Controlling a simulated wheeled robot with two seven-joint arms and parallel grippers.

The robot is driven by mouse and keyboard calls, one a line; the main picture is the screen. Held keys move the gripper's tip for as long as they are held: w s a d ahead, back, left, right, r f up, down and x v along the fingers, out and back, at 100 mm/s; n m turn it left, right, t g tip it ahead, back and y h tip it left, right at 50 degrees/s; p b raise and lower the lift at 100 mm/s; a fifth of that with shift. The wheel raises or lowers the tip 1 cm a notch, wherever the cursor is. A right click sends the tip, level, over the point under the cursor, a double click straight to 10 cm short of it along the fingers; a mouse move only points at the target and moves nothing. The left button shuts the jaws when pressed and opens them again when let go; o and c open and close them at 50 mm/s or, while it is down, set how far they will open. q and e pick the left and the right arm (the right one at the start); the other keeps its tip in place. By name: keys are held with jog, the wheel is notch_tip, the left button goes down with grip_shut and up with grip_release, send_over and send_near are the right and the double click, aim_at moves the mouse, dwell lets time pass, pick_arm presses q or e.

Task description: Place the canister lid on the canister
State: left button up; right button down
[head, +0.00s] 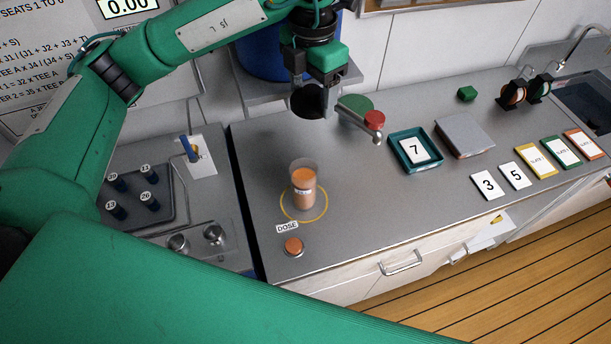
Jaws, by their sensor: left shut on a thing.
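The canister (304,186) is a clear, upright cup with orange contents and a small label. It stands inside a yellow ring on the grey counter. My left gripper (324,102) is above and behind the canister, apart from it, with its fingers pointing down. It is shut on a dark round piece that looks like the canister lid (307,100); the fingers hide part of it. The canister's top looks uncovered. My right gripper is not in view.
A spout (358,121) with a red knob (374,119) and a green disc (356,103) are close right of my left gripper. A teal tray (416,151), grey block (465,136) and number cards lie right. A blue drum (256,50) stands behind.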

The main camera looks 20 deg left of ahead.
aim_at(302, 101)
pick_arm(q)
jog(key=shift+s+a+r, duration=0.3)
jog(key=shift+a+r, duration=0.15)
jog(key=shift+a, duration=0.15)
jog(key=shift+f, duration=0.25)
notch_tip(302, 101, down, 4)
jog(key=shift+s+a+r+p, duration=0.1)
jog(key=shift+a+r+p, duration=0.05)
jog(key=shift+p, duration=0.2)
jog(key=shift+f+p, duration=1.15)
jog(key=shift+f, duration=7.15)
jog(key=o, duration=1)
jog(key=shift+c, duration=0.2)
jog(key=shift+r, duration=0.1)
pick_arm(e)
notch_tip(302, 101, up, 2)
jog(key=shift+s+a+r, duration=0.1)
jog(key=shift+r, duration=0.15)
